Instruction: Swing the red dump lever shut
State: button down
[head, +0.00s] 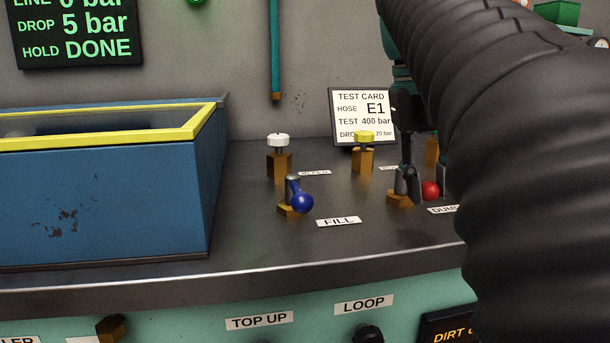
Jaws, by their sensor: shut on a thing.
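The red dump lever's ball knob (430,190) shows at the right of the bench, just left of my dark arm. Its brass base (400,200) sits on the bench beside a partly covered DUMP label (443,209). My gripper (417,190) points down at the lever, with its dark fingers closed on it next to the red knob. The fingers and my arm hide part of the lever, so its exact angle is hard to tell.
A blue-knobbed FILL lever (301,201) stands left of the gripper. White (278,141) and yellow (364,137) valve knobs stand behind. A blue tank (110,205) with a yellow rim fills the left. A test card (362,112) leans behind. Bare bench lies in front.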

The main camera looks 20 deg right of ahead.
jog(key=c, duration=0.9)
grip_release()
jog(key=shift+r, duration=0.1)
